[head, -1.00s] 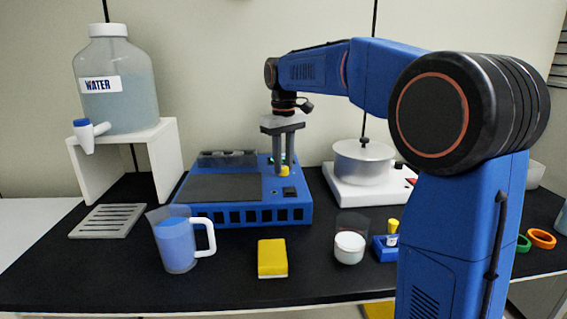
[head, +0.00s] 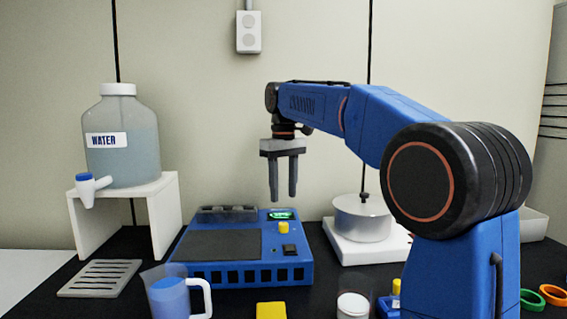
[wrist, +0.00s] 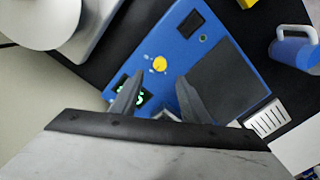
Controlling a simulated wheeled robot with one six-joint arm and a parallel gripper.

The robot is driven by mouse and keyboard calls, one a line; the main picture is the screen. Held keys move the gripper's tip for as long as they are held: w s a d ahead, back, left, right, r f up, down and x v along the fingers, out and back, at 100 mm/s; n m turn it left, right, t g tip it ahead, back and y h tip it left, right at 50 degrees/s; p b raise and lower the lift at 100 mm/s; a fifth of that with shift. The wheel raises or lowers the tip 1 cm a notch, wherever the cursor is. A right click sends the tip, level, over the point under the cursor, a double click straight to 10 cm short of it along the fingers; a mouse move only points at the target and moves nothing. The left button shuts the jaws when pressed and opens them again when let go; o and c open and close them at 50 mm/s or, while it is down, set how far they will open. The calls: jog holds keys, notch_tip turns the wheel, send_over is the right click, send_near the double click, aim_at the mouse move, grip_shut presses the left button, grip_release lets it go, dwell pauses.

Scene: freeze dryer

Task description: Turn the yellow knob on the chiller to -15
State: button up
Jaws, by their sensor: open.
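The chiller is a blue box (head: 212,277) on the black bench with a dark flat top plate (head: 218,244). Its yellow knob (head: 284,228) sits on the right part of the top, between a green-lit display (head: 282,215) and a black switch (head: 290,250). In the wrist view the yellow knob (wrist: 159,64) is uncovered, with a small white mark beside it; the display (wrist: 130,97) is partly hidden by a finger and its digits are unreadable. My gripper (head: 282,199) is open and empty, pointing down above the chiller, apart from the knob.
A water jug (head: 122,150) stands on a white stand (head: 155,200) at left. A blue-filled pitcher (head: 168,298) and yellow block (head: 271,310) are in front. A pot on a white hot plate (head: 350,246) is right of the chiller.

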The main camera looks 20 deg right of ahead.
notch_tip(320, 180, up, 8)
jog(key=shift+r, duration=0.15)
dwell(0.5)
